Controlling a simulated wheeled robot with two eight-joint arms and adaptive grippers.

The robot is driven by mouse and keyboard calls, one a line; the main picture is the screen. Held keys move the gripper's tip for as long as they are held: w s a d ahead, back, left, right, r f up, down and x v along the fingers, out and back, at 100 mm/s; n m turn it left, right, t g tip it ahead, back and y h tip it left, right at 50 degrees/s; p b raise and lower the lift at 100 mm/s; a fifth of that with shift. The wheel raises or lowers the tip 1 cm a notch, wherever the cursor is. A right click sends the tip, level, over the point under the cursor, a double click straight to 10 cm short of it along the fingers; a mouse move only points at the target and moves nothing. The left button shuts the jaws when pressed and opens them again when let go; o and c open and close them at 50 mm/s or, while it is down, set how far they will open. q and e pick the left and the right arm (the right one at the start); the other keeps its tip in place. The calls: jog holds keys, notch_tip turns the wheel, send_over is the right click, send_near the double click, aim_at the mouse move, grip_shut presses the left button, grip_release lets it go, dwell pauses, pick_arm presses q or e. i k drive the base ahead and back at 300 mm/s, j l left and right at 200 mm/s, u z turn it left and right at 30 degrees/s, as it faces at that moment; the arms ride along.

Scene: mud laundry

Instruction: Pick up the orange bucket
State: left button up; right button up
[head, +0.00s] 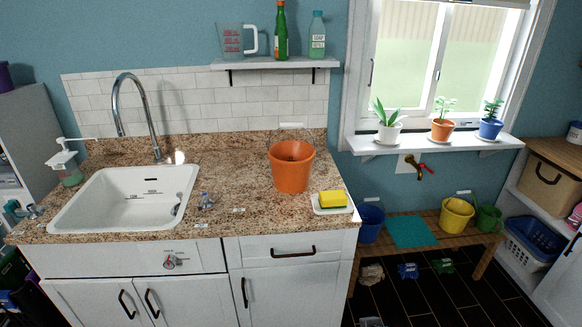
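An orange bucket (291,170) stands upright on the speckled granite countertop (240,188), right of the white sink. Its open top faces up, and a light handle shows above its rim against the tiled wall. Nothing is touching it that I can make out. Neither of my grippers shows in the head view.
A yellow sponge (332,198) on a white dish sits close right of the bucket. A sink (124,197) with tall faucet (140,115) is at left. A shelf (275,64) holds bottles and a measuring jug above.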

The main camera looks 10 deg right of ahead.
aim_at(292, 155)
jog(key=i+j+u, duration=0.2)
jog(key=u, duration=0.15)
jog(key=i+u, duration=0.3)
jog(key=i, duration=0.15)
jog(key=i+u, duration=0.35)
jog(key=k+z, duration=0.2)
jog(key=z, duration=1.3)
